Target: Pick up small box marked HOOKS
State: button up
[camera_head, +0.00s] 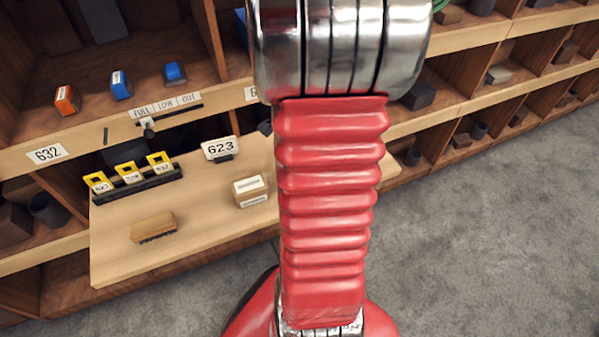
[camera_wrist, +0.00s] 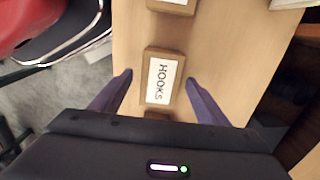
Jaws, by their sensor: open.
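The small box marked HOOKS (camera_wrist: 163,82) is a tan block with a white label in the wrist view, resting on a light wooden board (camera_wrist: 222,55). My gripper (camera_wrist: 158,76) is open, its two dark fingers on either side of the box, with gaps visible on both sides. I cannot tell the fingertips' height relative to it. In the head view my red arm covers part of the same light board (camera_head: 110,250), and my gripper is hidden. I cannot pick out the HOOKS label there.
Another labelled box (camera_wrist: 172,5) lies just beyond HOOKS, and a brown piece (camera_wrist: 157,116) shows partly on the near side. In the head view, the board holds a labelled box (camera_head: 251,190), a brown block (camera_head: 153,227), a 623 sign (camera_head: 220,148) and a yellow tag rack (camera_head: 130,177). Shelves stand behind.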

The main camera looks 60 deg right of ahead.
jog(key=shift+f, duration=0.95)
jog(key=c, duration=1.4)
